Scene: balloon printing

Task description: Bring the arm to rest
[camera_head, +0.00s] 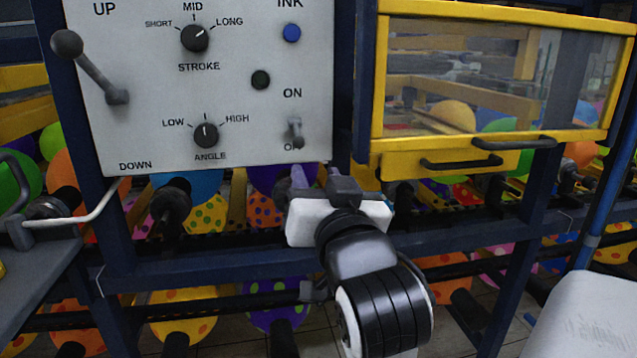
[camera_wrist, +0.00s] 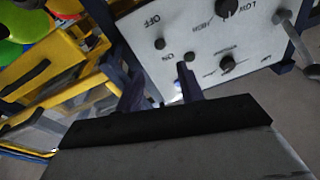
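My gripper (camera_head: 316,178) is just below the lower edge of the white control panel (camera_head: 240,75), near its right corner. Its two fingers stand apart with nothing visible between them. In the wrist view the gripper (camera_wrist: 160,88) also shows spread fingers, with the panel (camera_wrist: 180,30) behind them. The on/off toggle switch (camera_head: 295,130) is close above the fingers in the head view; I cannot tell whether a finger touches it. My arm reaches in from the bottom, bent upward.
A lever (camera_head: 90,70) sticks out at the panel's left, its ball end up. The panel has a stroke knob (camera_head: 195,38) turned toward LONG and an angle knob (camera_head: 205,135). A yellow-framed window (camera_head: 500,145) with dark handles is at right. Spotted balloons (camera_head: 185,310) hang behind the bars below.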

